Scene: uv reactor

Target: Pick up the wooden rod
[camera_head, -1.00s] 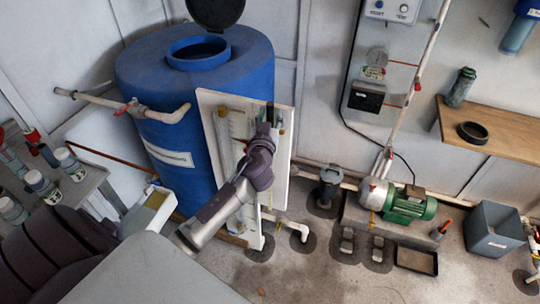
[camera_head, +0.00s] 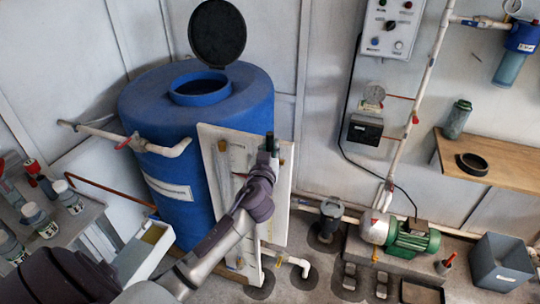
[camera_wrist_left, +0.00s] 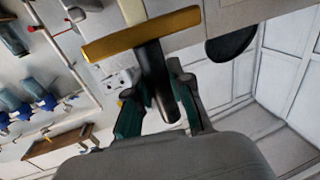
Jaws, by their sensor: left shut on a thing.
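My left gripper (camera_head: 269,155) is at the upper right of a white board (camera_head: 242,131) that leans in front of the blue tank. In the left wrist view its two green fingers (camera_wrist_left: 160,108) are shut on a dark rod (camera_wrist_left: 153,75), which I take to be the wooden rod. The rod's near end shows between the fingers and its far part runs behind a yellow-brown crossbar (camera_wrist_left: 110,44). In the head view the wrist and fingers hide most of the rod. I cannot tell whether the rod is free of the board. The right gripper is not in view.
The blue tank (camera_head: 180,115), its black lid (camera_head: 217,33) open, stands behind the board. A side table (camera_head: 85,215) with jars is at left. A green pump (camera_head: 412,238), a grey bin (camera_head: 497,262) and a wooden shelf (camera_head: 507,148) are at right.

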